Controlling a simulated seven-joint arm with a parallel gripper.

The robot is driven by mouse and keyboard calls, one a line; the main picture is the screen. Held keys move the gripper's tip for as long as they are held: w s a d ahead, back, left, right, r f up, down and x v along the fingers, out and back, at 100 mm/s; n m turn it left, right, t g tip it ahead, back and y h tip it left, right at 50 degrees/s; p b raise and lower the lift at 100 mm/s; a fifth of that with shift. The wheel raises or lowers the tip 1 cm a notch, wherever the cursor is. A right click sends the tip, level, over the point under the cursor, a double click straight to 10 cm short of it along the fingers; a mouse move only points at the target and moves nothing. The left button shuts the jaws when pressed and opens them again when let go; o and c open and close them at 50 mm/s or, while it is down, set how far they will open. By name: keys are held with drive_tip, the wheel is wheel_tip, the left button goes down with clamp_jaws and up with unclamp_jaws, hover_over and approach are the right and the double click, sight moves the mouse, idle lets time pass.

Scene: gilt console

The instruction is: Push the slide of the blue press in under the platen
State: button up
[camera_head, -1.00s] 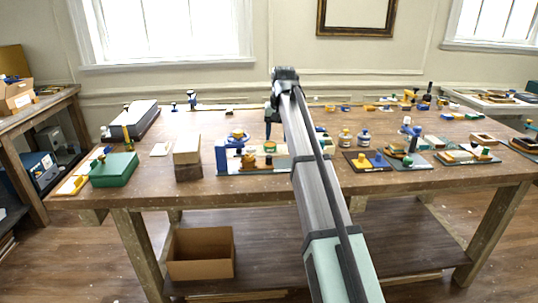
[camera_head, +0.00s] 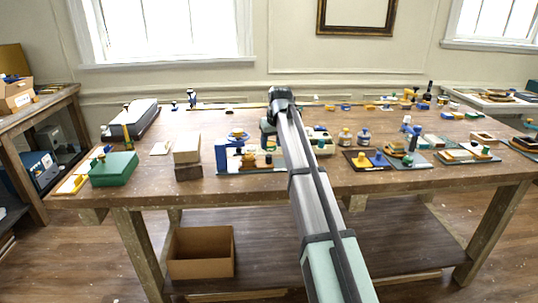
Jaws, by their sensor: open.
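The blue press (camera_head: 222,158) stands near the front edge of the table, left of my arm, with its blue upright at the left. My arm crosses the middle of the picture and covers the area just right of the press. My gripper's fingers are hidden behind the arm, so their contact with the press cannot be seen.
A wooden block (camera_head: 187,150) stands close left of the press, and a green box (camera_head: 114,168) further left. An open cardboard box (camera_head: 200,254) is on the lower shelf.

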sight(268, 155)
drive_tip(key=shift+x, duration=3.55)
clamp_jaws()
